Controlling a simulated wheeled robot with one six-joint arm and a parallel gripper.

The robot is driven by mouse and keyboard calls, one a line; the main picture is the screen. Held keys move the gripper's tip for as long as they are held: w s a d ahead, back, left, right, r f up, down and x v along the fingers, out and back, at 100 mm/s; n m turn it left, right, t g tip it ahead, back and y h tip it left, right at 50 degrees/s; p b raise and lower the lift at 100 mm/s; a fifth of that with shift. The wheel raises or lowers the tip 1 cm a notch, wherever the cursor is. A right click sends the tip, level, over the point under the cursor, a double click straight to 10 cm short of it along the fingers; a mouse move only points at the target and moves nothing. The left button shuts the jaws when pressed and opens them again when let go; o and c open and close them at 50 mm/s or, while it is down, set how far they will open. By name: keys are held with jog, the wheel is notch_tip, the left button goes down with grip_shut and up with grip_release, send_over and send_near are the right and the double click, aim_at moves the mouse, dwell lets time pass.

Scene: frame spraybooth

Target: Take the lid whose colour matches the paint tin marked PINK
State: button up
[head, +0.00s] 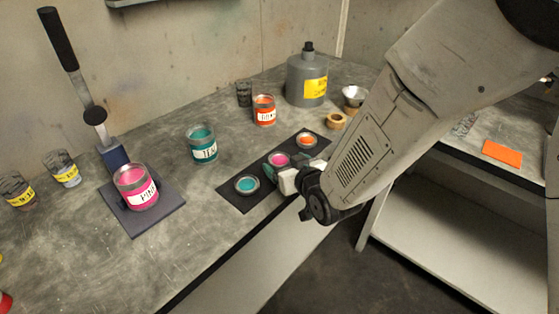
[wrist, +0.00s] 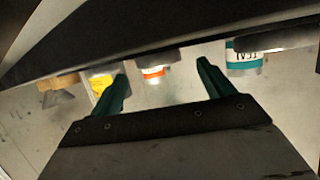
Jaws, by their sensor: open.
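The paint tin marked PINK (head: 137,187) stands on a dark square base at the left, full of pink paint. Three lids lie in a row on a dark mat (head: 236,203): a teal lid (head: 247,185) nearest, a pink lid (head: 279,160) in the middle, an orange lid (head: 306,141) farthest. My gripper (head: 279,174) is just at the near side of the pink lid, partly hidden by its own body. In the wrist view its two green fingers (wrist: 162,70) are apart with nothing held between them. I cannot make out any lid there.
A teal tin (head: 203,145) and an orange tin (head: 264,110) stand behind the mat. A grey bottle (head: 307,80), wooden rings (head: 336,121) and a metal bowl (head: 354,96) are farther back. A lever press (head: 95,115) rises at left. The bench's front edge runs beside the mat.

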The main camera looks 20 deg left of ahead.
aim_at(280, 161)
jog(key=shift+x, duration=1.45)
jog(key=c, duration=1.1)
jog(key=shift+o, duration=0.2)
jog(key=shift+r, duration=0.1)
